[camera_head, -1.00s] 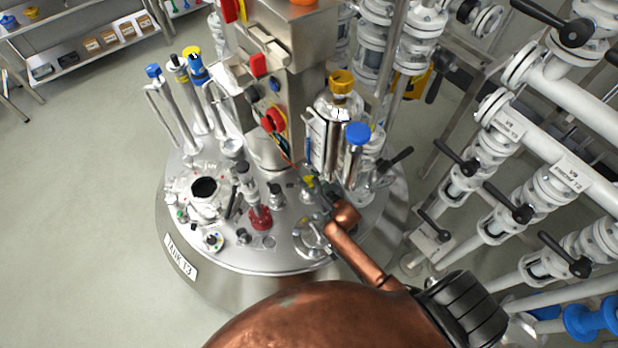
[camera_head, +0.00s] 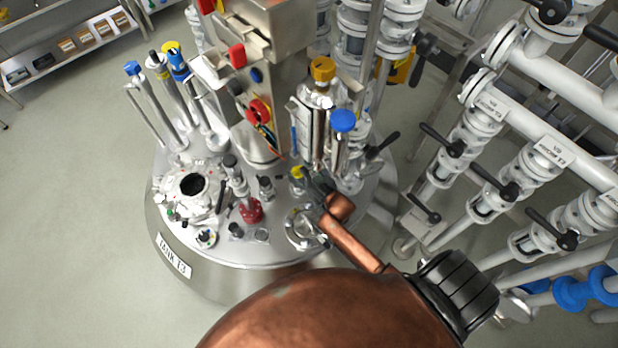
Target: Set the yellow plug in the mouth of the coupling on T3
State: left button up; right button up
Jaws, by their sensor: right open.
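Tank T3 (camera_head: 243,258) is the round metal vessel in the middle, with its name label at the front left. A small yellow piece (camera_head: 298,173), which looks like the plug, shows on the lid near the foot of the steel column. My right gripper (camera_head: 314,181) is dark and small here, just right of the yellow piece. It is open; I cannot tell if its fingers touch or surround the piece. Which fitting is the coupling, and whether the yellow piece is in its mouth, is too small to tell. My left gripper is out of view.
A steel bottle with a yellow cap (camera_head: 322,70) and a blue-capped tube (camera_head: 343,122) stand close behind my gripper. A red-based fitting (camera_head: 251,211) and an open port (camera_head: 192,186) are to the left. Valved pipes (camera_head: 497,190) crowd the right.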

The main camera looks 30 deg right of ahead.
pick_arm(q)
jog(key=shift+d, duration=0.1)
pick_arm(e)
jog(key=v, duration=1)
jog(key=shift+s+f, duration=0.1)
jog(key=shift+s, duration=0.05)
